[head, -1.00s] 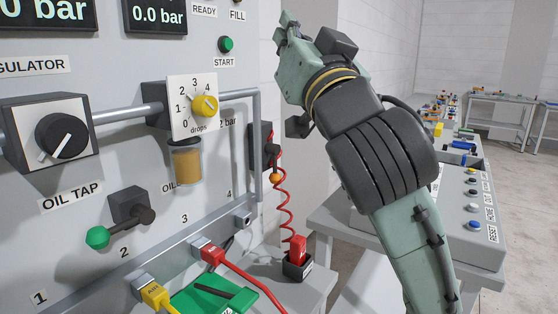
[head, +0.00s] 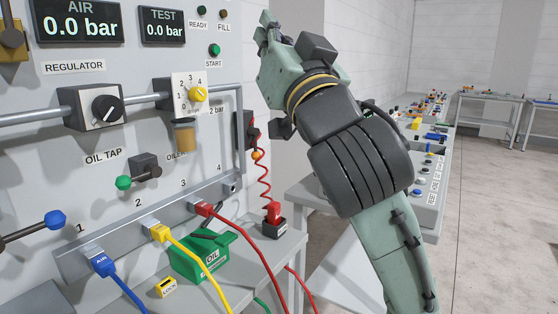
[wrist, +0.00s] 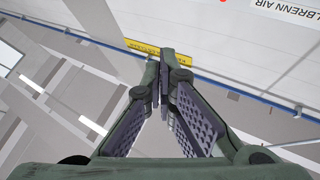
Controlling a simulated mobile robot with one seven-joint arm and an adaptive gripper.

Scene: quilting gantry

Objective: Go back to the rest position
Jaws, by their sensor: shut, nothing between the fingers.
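My gripper (head: 268,30) is raised at the top middle of the head view, to the right of the grey panel (head: 130,85) and apart from it. In the wrist view its two green fingers with dark ribbed pads (wrist: 163,85) meet at the tips, and nothing is between them. The wrist view looks up at a white wall, a yellow sign (wrist: 158,50) and ceiling lights (wrist: 60,77).
On the panel are a green-ended oil tap lever (head: 140,172), a yellow dial (head: 198,95) and a black regulator knob (head: 107,108). Blue, yellow and red hoses plug in below. Floor is free at right (head: 490,220).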

